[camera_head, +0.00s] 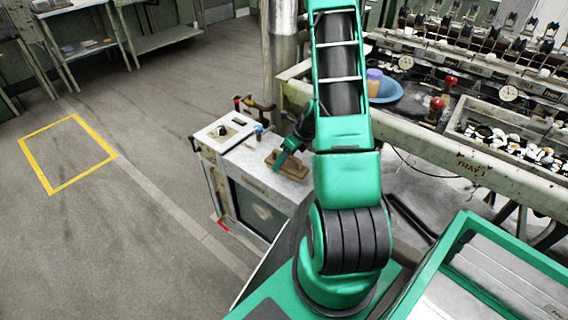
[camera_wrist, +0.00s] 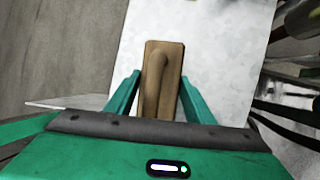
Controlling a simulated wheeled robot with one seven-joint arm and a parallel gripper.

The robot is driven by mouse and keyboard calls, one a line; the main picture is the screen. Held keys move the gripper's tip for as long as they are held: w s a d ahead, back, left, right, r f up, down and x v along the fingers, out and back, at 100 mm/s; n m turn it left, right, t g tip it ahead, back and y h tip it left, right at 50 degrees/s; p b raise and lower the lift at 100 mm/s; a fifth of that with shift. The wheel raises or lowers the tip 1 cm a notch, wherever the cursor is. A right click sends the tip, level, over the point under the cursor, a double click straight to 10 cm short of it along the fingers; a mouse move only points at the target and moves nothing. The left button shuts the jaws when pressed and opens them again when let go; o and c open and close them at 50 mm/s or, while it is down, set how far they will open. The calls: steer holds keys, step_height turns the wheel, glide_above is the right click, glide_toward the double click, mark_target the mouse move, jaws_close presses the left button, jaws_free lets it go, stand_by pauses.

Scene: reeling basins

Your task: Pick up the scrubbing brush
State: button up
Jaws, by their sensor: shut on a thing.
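The scrubbing brush (camera_wrist: 163,65) is a brown wooden block with a raised handle on top. In the wrist view it lies between the two green fingers of my gripper (camera_wrist: 158,95), which are closed against its long sides. In the head view the brush (camera_head: 288,166) is at the top of the small cabinet, and my gripper (camera_head: 285,156) reaches down to it. The fingers are partly hidden by my arm there. I cannot tell whether the brush touches the cabinet top.
A metal pillar (camera_head: 283,45) rises behind.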

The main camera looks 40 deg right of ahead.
step_height(320, 180, up, 4)
steer(key=shift+r, duration=0.2)
steer(key=w+a+r, duration=0.2)
steer(key=a+r, duration=0.4)
steer(key=a, duration=0.5)
steer(key=shift+a+r, duration=0.25)
steer(key=shift+r, duration=0.05)
